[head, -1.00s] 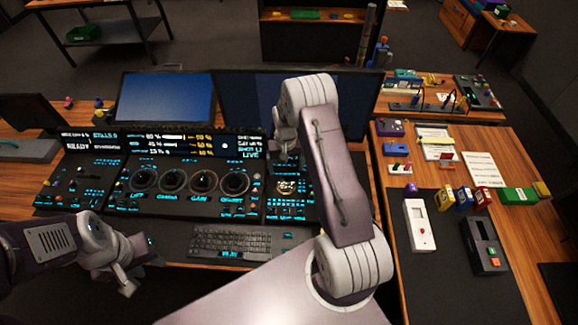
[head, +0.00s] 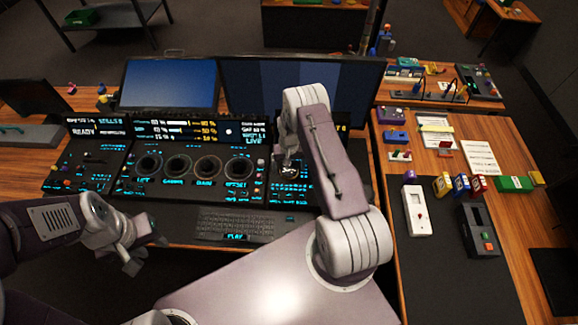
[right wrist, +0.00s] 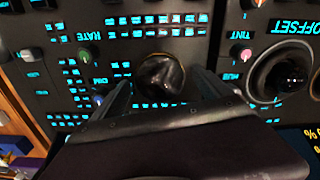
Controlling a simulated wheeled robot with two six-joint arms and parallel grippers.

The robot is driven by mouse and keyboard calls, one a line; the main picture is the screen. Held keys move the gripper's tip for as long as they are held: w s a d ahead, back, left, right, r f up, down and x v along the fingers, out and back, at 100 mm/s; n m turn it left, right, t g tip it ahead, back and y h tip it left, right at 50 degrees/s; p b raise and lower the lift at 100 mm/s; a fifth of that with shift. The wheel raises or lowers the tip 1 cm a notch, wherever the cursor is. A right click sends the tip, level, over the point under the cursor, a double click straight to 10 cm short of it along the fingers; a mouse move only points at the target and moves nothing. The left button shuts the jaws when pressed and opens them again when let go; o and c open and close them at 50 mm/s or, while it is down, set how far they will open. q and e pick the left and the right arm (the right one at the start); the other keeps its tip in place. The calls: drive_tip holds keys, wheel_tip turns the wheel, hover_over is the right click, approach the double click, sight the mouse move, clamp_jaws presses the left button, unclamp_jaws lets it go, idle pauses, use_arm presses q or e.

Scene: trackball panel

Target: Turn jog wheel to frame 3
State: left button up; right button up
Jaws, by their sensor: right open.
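The jog wheel (head: 289,172) is a dark round knob on the right part of the black control panel (head: 60,178). In the right wrist view the wheel (right wrist: 161,76) looks glossy and dark, between my fingers. My right gripper (head: 290,157) is open at the wheel; it also shows in the right wrist view (right wrist: 162,92), one finger on each side. I cannot tell whether the fingers touch it. My left gripper (head: 146,254) is open and empty in front of the panel's left side. The frame number is not readable; my right arm hides part of the display.
Several trackballs (head: 207,167) in rings sit left of the wheel. A keyboard (head: 235,226) lies in front. Two monitors (head: 170,84) stand behind. The right side table (head: 430,170) holds small blocks, papers and two handheld devices (head: 417,208).

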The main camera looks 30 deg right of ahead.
drive_tip(key=c, duration=1.4)
drive_tip(key=shift+o, duration=0.2)
drive_tip(key=shift+w+f+m+b, duration=0.1)
drive_tip(key=shift+m+b, duration=0.85)
drive_tip(key=shift+m, duration=0.25)
drive_tip(key=m+b, duration=0.1)
drive_tip(key=m, duration=0.1)
drive_tip(key=shift+m+b, duration=0.3)
drive_tip(key=shift+m, duration=0.1)
drive_tip(key=m+b, duration=0.1)
drive_tip(key=m, duration=0.2)
drive_tip(key=shift+d, duration=0.1)
drive_tip(key=shift+m+b, duration=0.7)
drive_tip(key=shift+m, duration=1)
drive_tip(key=shift+r, duration=0.2)
